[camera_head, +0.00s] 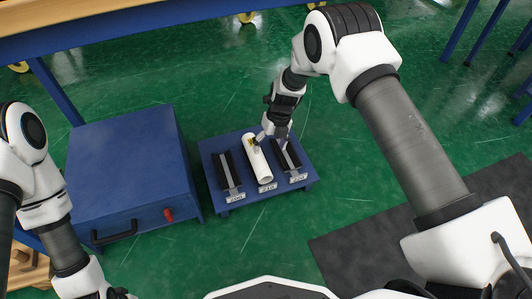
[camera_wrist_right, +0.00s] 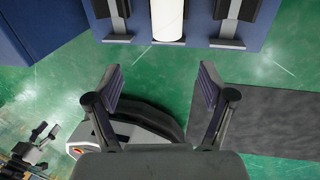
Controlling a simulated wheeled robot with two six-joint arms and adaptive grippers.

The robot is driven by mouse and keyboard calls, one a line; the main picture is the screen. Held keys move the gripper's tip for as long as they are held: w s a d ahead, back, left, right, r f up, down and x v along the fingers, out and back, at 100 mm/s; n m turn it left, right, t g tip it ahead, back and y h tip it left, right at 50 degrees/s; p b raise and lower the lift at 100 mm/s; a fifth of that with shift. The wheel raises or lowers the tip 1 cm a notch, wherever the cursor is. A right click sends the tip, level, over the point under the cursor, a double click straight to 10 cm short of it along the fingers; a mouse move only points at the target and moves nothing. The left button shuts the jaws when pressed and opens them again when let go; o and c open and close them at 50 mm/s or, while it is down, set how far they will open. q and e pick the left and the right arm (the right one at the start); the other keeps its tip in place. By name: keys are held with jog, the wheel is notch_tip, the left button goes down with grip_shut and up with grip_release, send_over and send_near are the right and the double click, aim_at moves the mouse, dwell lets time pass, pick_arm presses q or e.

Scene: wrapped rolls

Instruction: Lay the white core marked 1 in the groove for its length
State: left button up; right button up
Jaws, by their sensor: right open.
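The white core (camera_head: 259,163) lies lengthwise over the middle place of a low blue stand (camera_head: 222,147), between two dark grooves, the left groove (camera_head: 228,172) and the right groove (camera_head: 287,158). It hides the groove under it, and I cannot read its number. My right gripper (camera_head: 272,139) is open, close over the core's far part; one finger overlaps the core in the picture and the other shows to its right. In the right wrist view the open jaws (camera_wrist_right: 160,85) have nothing between them, and the core (camera_wrist_right: 167,18) shows beyond them. My left gripper is out of view.
A blue cabinet (camera_head: 128,165) with a black handle and red knob stands left of the stand. Small labels sit at the stand's near edge. A dark mat (camera_head: 420,225) lies on the green floor at right. A table edge (camera_head: 110,25) crosses the top.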

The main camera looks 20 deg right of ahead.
jog(key=s+d+f+n+h, duration=0.1)
jog(key=s+d+f+n, duration=0.25)
jog(key=s+n, duration=0.6)
jog(key=s+d+f+n+h, duration=0.15)
jog(key=s+f+n, duration=0.25)
jog(key=s+n, duration=0.5)
jog(key=s+r+n, duration=0.2)
jog(key=s+n, duration=1.4)
jog(key=s, duration=0.1)
jog(key=shift+d+n, duration=0.3)
jog(key=shift+n, duration=0.05)
